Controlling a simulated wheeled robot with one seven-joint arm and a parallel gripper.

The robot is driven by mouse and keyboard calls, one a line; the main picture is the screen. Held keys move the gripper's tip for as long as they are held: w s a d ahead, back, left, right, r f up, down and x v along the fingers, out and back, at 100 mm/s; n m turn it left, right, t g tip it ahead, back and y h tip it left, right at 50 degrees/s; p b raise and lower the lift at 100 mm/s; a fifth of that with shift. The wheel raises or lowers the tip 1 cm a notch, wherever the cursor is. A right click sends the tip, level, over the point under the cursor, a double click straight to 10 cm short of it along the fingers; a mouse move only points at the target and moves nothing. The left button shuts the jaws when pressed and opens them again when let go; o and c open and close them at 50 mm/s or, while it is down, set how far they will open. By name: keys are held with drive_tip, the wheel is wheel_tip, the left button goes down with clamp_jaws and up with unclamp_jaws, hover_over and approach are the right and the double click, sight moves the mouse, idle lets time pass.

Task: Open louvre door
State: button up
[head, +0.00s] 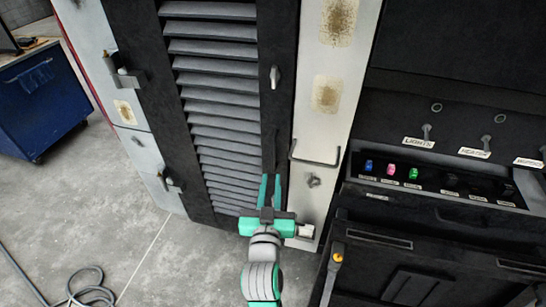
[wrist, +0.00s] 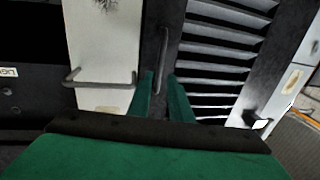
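The louvre door (head: 187,130) has a black frame and grey slats. It stands upright in the head view and looks shut. Its slats also fill the upper right of the wrist view (wrist: 220,45). A dark vertical bar handle (wrist: 163,62) is on the door's frame strip beside the slats; it is hard to make out in the head view. A small silver latch (head: 274,77) sits higher on the same strip. My gripper (head: 269,178) has green fingers and is open. In the wrist view its fingertips (wrist: 160,78) lie either side of the handle's lower part, with gaps visible.
A pale post with rusty patches (head: 326,60) stands right of the door and carries a bent grab bar (head: 315,157). A switch panel (head: 440,150) is farther right. A blue cabinet (head: 40,105) and a hose (head: 85,290) are left on open concrete floor.

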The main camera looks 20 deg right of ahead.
sight(273, 158)
drive_tip(key=x, duration=1)
drive_tip(key=shift+w+d, duration=0.15)
drive_tip(key=shift+w, duration=0.1)
drive_tip(key=shift+c, duration=0.4)
drive_tip(key=shift+w, duration=0.1)
clamp_jaws()
